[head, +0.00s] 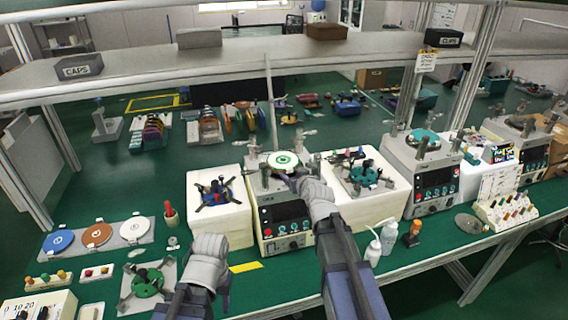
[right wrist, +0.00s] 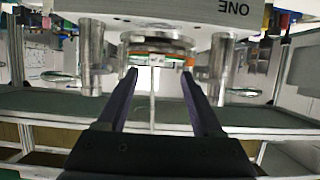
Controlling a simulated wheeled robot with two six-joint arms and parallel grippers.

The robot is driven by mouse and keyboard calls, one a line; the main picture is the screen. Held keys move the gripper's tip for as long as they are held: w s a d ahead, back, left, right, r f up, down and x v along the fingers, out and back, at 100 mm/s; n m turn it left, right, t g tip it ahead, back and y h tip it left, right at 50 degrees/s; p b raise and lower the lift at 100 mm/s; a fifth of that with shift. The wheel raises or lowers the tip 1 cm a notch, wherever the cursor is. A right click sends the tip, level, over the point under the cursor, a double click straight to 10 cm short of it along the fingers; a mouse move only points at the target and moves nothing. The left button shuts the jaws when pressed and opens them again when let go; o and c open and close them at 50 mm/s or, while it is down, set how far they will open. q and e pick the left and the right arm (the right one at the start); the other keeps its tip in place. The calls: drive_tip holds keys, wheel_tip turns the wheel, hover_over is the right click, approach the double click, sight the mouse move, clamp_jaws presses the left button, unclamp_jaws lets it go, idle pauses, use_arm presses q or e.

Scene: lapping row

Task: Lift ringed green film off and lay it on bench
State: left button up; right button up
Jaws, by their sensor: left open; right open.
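The ringed green film (head: 283,160) is a white disc with a green ring. It lies on top of the centre-left lapping machine (head: 283,229) in the head view. My right gripper (head: 294,178) is open at the film's near right edge. In the right wrist view, its fingertips (right wrist: 160,73) stand apart at either side of the round plate edge (right wrist: 160,52); I cannot tell whether they touch it. My left gripper (head: 222,290) is open and empty low over the front of the green bench (head: 300,274), its fingers partly hidden.
A white block with a dark fixture (head: 218,222) stands left of the machine, another block with a teal fixture (head: 365,185) right of it. Discs on a rack (head: 97,236) and a green-disc fixture (head: 147,283) are at left. Bottles (head: 388,236) stand at right. Yellow tape (head: 245,267) marks clear bench.

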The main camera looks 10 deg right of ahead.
sight(290, 169)
drive_tip(key=x, duration=0.1)
drive_tip(key=b+x, duration=0.1)
drive_tip(key=x, duration=0.3)
drive_tip(key=shift+d, duration=0.25)
drive_tip(key=shift+r, duration=0.1)
clamp_jaws()
